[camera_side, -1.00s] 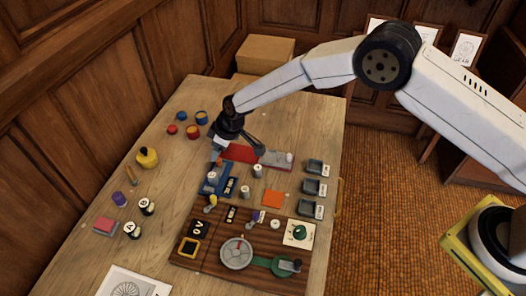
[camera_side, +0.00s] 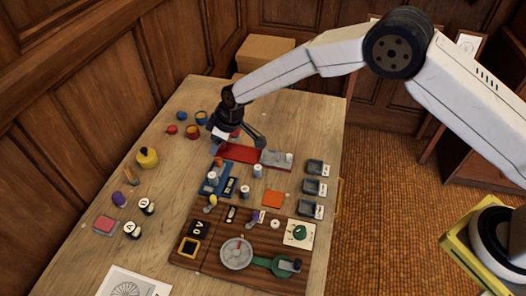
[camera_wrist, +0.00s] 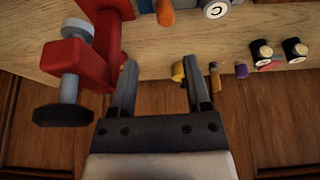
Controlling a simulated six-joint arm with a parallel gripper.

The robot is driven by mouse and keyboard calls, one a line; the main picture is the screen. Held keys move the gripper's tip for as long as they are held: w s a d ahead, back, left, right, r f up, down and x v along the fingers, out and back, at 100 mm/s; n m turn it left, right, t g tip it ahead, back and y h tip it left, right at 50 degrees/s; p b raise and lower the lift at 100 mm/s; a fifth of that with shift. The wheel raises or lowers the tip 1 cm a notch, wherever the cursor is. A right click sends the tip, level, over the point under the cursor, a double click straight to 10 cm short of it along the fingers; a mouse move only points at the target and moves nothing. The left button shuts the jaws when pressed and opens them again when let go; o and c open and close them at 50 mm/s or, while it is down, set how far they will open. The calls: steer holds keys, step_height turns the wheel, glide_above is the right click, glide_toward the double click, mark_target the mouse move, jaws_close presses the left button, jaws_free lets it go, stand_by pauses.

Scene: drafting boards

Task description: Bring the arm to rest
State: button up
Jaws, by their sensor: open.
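My gripper (camera_side: 238,143) is above the far part of the wooden table in the side view, tilted, over the red vise (camera_side: 241,152). In the wrist view, its two fingers (camera_wrist: 158,68) are spread apart with nothing held between them. A red clamp-like part with a grey screw and black disc (camera_wrist: 75,72) is close beside the left finger in that view. My arm reaches in from the right. The blue block with a grey cylinder on it (camera_side: 213,182) sits on the table, nearer than the gripper and apart from it.
A dark wooden board (camera_side: 210,262) with a dial and green lever lies at the near side. Grey trays (camera_side: 315,187) line the right edge. Panelled walls stand close by the left side and back.

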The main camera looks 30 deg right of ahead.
steer(key=shift+s+r, duration=0.3)
steer(key=shift+r, duration=0.05)
steer(key=s+d+r+m+h, duration=0.1)
steer(key=s+d+r, duration=0.2)
steer(key=d, duration=0.3)
steer(key=s+d+r+m, duration=0.2)
steer(key=s+d+r, duration=0.15)
steer(key=d, duration=0.25)
steer(key=s+d+r+m+h, duration=0.1)
steer(key=s+d+r, duration=0.25)
steer(key=d, duration=0.25)
steer(key=s+d+m, duration=0.2)
steer(key=s+d, duration=0.3)
steer(key=s, duration=0.3)
steer(key=s+d+r+m+h, duration=0.1)
steer(key=s+d+m, duration=0.2)
steer(key=s+d, duration=0.3)
steer(key=s, duration=0.3)
steer(key=shift+s+g, duration=0.25)
steer(key=shift+g, duration=0.05)
steer(key=shift+d+r, duration=0.1)
steer(key=shift+r, duration=0.1)
